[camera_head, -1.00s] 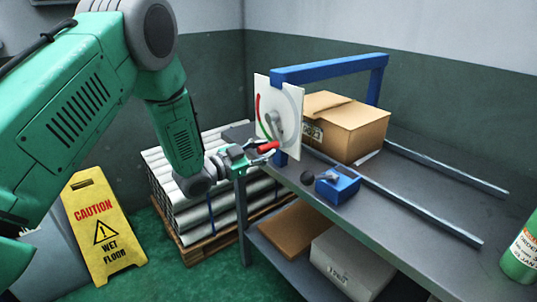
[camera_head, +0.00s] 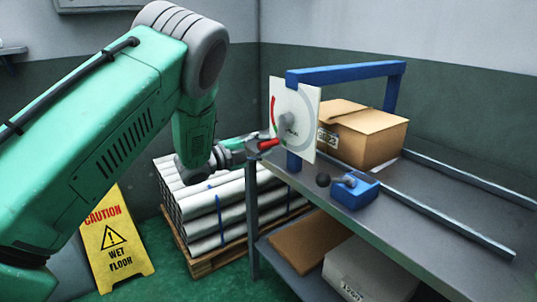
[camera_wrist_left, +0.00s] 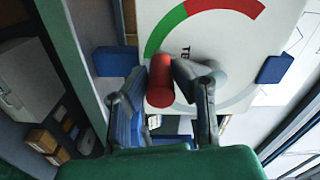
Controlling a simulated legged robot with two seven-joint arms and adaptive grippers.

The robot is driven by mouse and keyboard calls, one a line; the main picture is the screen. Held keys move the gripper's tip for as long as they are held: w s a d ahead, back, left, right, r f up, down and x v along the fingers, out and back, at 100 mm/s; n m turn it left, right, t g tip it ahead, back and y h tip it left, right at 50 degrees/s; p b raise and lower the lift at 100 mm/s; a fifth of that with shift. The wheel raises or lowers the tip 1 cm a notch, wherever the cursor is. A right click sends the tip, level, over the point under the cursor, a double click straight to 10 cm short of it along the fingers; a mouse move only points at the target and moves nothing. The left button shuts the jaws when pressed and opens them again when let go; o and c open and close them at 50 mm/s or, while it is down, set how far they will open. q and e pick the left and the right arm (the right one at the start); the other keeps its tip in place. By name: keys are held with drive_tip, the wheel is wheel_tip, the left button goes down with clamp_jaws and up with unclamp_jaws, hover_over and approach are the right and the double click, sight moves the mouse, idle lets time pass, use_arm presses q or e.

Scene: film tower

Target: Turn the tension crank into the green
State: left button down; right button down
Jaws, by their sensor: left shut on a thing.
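A white dial plate (camera_head: 304,99) with a red and a green arc hangs at the near end of the blue frame (camera_head: 345,73). The grey crank arm (camera_head: 285,122) runs from the dial down and left to a red handle (camera_head: 269,144). My left gripper (camera_head: 259,146) is at the handle, reaching it from the left. In the left wrist view the red handle (camera_wrist_left: 160,82) sits between the two fingers (camera_wrist_left: 158,88), which are shut on it. The green arc (camera_wrist_left: 166,33) lies just beyond the handle there. My right gripper is not in view.
A cardboard box (camera_head: 370,138) and a blue block (camera_head: 354,191) with a dark ball knob stand on the grey bench (camera_head: 425,190). Stacked white rolls (camera_head: 220,215) on a pallet and a yellow caution sign (camera_head: 117,245) are on the floor below my left arm.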

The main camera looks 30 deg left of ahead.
use_arm(q)
drive_tip(key=shift+w+a+r+m+b, duration=0.2)
drive_tip(key=shift+a+m+b, duration=0.1)
drive_tip(key=shift+a+m, duration=0.25)
drive_tip(key=shift+w+a+r+m+b, duration=0.1)
drive_tip(key=shift+a+r+m+b, duration=0.15)
drive_tip(key=shift+m, duration=0.5)
drive_tip(key=shift+a, duration=0.1)
drive_tip(key=c, duration=1.4)
unclamp_jaws()
drive_tip(key=shift+o, duration=0.2)
drive_tip(key=shift+a, duration=0.1)
drive_tip(key=v, duration=1.2)
drive_tip(key=shift+w+f, duration=0.1)
drive_tip(key=shift+f, duration=0.05)
